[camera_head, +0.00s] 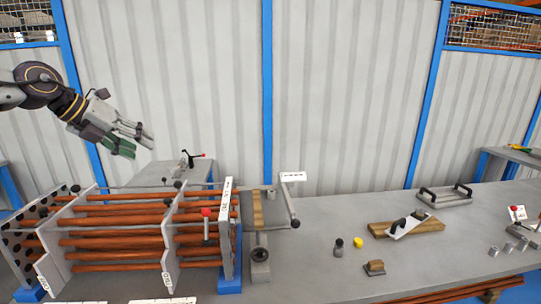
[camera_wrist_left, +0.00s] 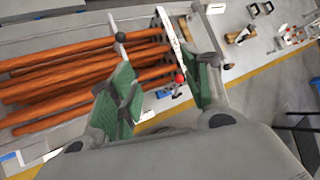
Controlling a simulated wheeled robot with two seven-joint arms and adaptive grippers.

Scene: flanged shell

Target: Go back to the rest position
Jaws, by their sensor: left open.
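My left gripper (camera_head: 132,142) is raised in the air at the upper left, above the tube bundle and in front of the corrugated wall. Its green-padded fingers are apart with nothing between them; the left wrist view shows the same open fingers (camera_wrist_left: 165,98). Below it, the bundle of orange-brown tubes (camera_head: 118,222) runs through upright grey plates on the table. A white labelled plate (camera_head: 227,228) stands at the bundle's right end. My right gripper is not in either view.
The grey table (camera_head: 330,275) carries a crank handle (camera_head: 290,205), a small yellow piece (camera_head: 358,243), a wooden block with a black-knobbed plate (camera_head: 408,226), and a black-handled tray (camera_head: 444,196). Several small metal cylinders (camera_head: 508,248) sit at the right. The air around the left gripper is clear.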

